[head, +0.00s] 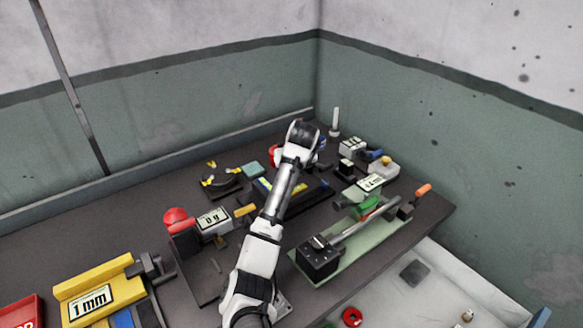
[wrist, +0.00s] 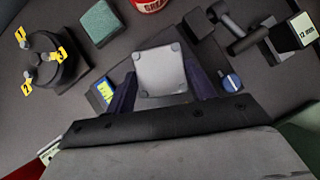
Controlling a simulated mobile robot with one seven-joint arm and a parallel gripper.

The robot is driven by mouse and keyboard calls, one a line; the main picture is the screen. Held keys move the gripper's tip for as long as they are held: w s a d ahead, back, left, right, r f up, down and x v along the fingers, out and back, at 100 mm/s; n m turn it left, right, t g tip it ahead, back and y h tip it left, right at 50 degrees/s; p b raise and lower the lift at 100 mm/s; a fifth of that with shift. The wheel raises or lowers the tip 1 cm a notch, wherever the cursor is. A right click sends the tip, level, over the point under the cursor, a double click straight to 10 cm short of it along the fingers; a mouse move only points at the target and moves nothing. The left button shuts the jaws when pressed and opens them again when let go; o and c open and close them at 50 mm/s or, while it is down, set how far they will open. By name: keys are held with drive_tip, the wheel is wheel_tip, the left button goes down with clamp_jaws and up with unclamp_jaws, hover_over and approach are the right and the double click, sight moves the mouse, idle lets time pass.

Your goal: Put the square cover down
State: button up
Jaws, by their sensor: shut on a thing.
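The square cover (wrist: 160,72) is a light grey plate with rounded corner pads. In the wrist view it sits between the two dark fingers of my gripper (wrist: 161,84), which is shut on it. A dark surface lies beneath; I cannot tell whether the cover touches anything below. In the head view my gripper is at the far end of my white arm, over the back of the bench, mostly hidden by the wrist, and the cover is not visible there.
A green block (wrist: 100,24), a round black holder (wrist: 52,62) with numbered yellow tags and a red can (wrist: 150,4) lie around the gripper. A 12 mm gauge (wrist: 296,32) is at right. A 0 g scale (head: 213,219) stands left of my arm.

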drive_tip(key=shift+f, duration=0.45)
drive_tip(key=shift+f, duration=0.15)
drive_tip(key=o, duration=1.1)
drive_tip(key=b+v, duration=0.4)
drive_tip(key=v, duration=0.8)
